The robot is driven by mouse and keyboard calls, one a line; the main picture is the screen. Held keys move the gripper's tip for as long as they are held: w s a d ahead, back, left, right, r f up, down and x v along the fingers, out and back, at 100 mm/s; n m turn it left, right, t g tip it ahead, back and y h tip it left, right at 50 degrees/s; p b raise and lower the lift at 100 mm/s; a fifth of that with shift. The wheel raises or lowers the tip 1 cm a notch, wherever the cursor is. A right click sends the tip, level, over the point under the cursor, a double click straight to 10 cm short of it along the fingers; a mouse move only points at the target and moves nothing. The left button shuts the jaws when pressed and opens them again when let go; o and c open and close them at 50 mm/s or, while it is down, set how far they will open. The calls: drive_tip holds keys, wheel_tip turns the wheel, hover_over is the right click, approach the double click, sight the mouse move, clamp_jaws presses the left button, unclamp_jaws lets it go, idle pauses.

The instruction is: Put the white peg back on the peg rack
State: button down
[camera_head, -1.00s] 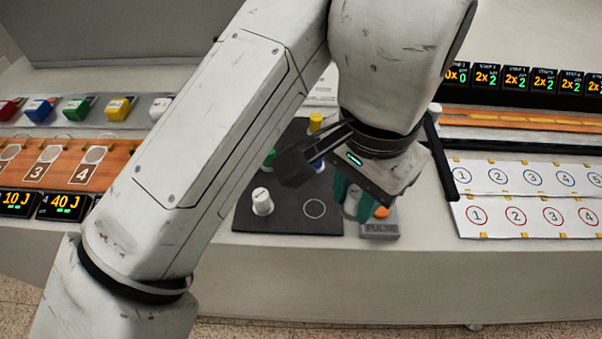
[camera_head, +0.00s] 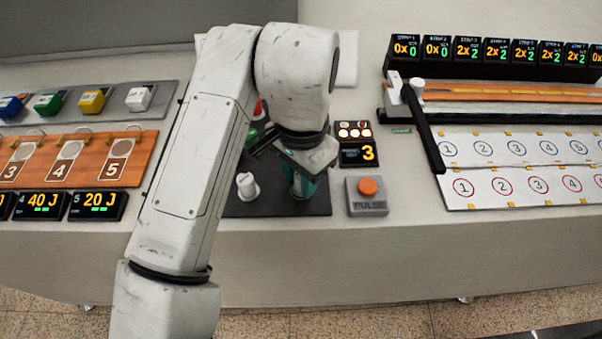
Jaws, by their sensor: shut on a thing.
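A white peg (camera_head: 248,186) stands upright on the front left of a dark board (camera_head: 240,209), apart from my gripper. My gripper (camera_head: 303,187) points down over the front right of this board, where an outlined circle showed earlier. Its teal fingers are shut on a piece that is mostly hidden; in the earlier view it looks grey-white. I cannot tell whether that piece touches the board. A green piece (camera_head: 250,138) and a red piece (camera_head: 259,108) show partly behind my arm.
A grey PULSE box (camera_head: 367,206) with an orange button stands just right of the board, below a display (camera_head: 361,154) reading 3. Coloured blocks (camera_head: 92,100) and a numbered wooden rack (camera_head: 90,175) lie left. A black bar (camera_head: 424,130) crosses the right side.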

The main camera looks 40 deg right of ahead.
drive_tip(key=shift+f, duration=0.25)
drive_tip(key=c, duration=0.9)
unclamp_jaws()
drive_tip(key=shift+r, duration=0.1)
drive_tip(key=shift+o, duration=0.2)
wheel_tip(320, 180, up, 12)
drive_tip(key=p, duration=0.1)
drive_tip(key=shift+r, duration=0.2)
